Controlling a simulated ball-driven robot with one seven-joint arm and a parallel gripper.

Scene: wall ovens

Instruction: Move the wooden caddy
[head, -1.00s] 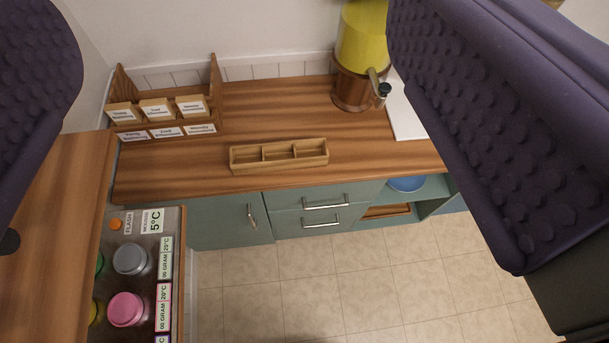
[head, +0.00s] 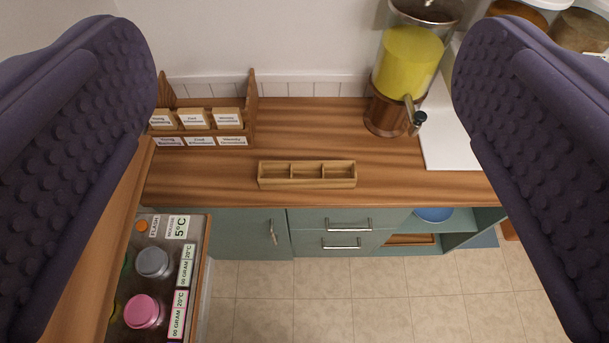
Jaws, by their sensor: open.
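The wooden caddy (head: 307,183) is a small light-brown box with three open compartments in a row. It sits upright near the front edge of the wooden counter (head: 210,182), above the drawers. It looks empty. My gripper (head: 318,180) frames the view with its two dark purple, bumpy fingers, one at each side. It is open and empty. The caddy shows between the fingers, farther off and apart from both.
A labelled wooden rack (head: 203,128) stands at the counter's back left. A dispenser with yellow liquid (head: 405,65) stands at the back right, beside a white board (head: 449,145). A tray with jars (head: 152,262) is at lower left. The counter around the caddy is clear.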

